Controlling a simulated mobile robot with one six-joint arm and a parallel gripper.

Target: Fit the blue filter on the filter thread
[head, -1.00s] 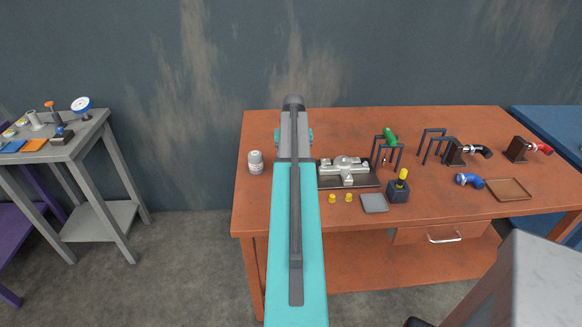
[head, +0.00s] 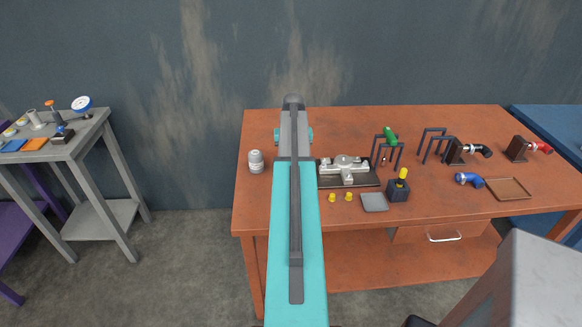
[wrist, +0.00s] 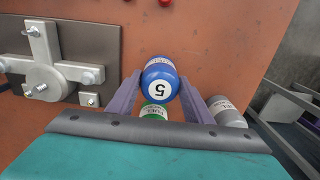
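In the wrist view the blue filter (wrist: 160,81) lies between the two fingers of my gripper (wrist: 160,76), with its end marked 5 facing the camera. The fingertips are close at both its sides. I cannot tell whether they press on it or whether it is raised off the bench. A green filter (wrist: 153,111) shows partly behind it, between the fingers. In the head view my arm hides my gripper and the blue filter. The grey metal assembly on a dark plate (head: 347,171) is right of my arm.
A grey-white filter (head: 256,161) stands on the orange bench (head: 420,210) left of my arm; it is close beside the right finger in the wrist view (wrist: 228,110).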

